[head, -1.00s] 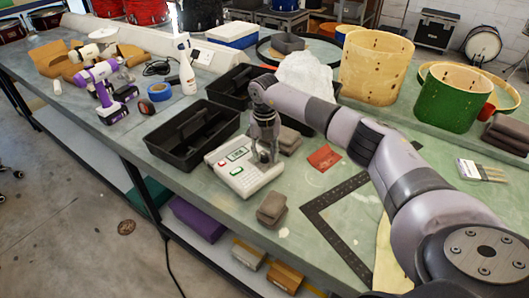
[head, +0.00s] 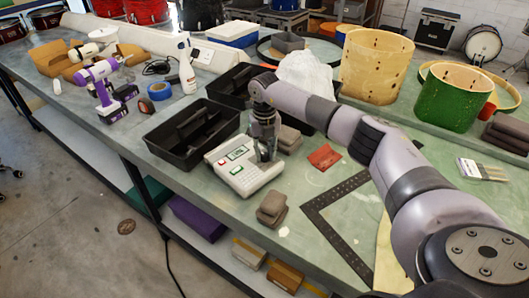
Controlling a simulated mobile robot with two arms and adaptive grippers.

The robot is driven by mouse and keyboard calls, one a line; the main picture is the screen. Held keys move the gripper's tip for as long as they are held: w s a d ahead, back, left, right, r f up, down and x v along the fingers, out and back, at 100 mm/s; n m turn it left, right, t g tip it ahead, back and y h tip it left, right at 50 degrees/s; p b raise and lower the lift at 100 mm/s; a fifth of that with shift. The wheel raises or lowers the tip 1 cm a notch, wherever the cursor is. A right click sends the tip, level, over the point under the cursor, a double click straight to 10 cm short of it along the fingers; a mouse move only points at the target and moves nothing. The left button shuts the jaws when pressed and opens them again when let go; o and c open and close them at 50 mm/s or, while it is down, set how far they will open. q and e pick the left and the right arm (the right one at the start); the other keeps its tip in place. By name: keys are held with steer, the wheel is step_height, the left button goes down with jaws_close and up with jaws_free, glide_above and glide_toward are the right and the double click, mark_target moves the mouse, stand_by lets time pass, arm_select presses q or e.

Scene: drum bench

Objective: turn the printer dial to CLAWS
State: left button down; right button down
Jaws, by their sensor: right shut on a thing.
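The printer (head: 242,178) is a small white box on the green bench top, with a small display (head: 237,153), a green button (head: 236,170) and a red button (head: 221,162). The display text is too small to read surely. My right gripper (head: 264,156) points down over the printer's right part and is shut on the dial, which its fingers mostly hide. The dial's setting cannot be told. My left gripper is not in view.
A black tote tray (head: 190,155) stands just left of the printer. Grey folded cloths (head: 272,207) lie in front, and more lie behind the gripper. A red sandpaper piece (head: 324,157) and a black square (head: 322,217) lie to the right. Drum shells (head: 374,66) stand farther back.

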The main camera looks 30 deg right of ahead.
mark_target(265, 154)
steer(key=n+b, duration=0.1)
steer(key=n, duration=0.2)
steer(key=shift+n, duration=0.3)
steer(key=shift+n+b, duration=0.5)
steer(key=shift+n, duration=0.8)
steer(key=c, duration=1.3)
jaws_free()
steer(key=shift+c, duration=0.2)
step_height(265, 154, up, 12)
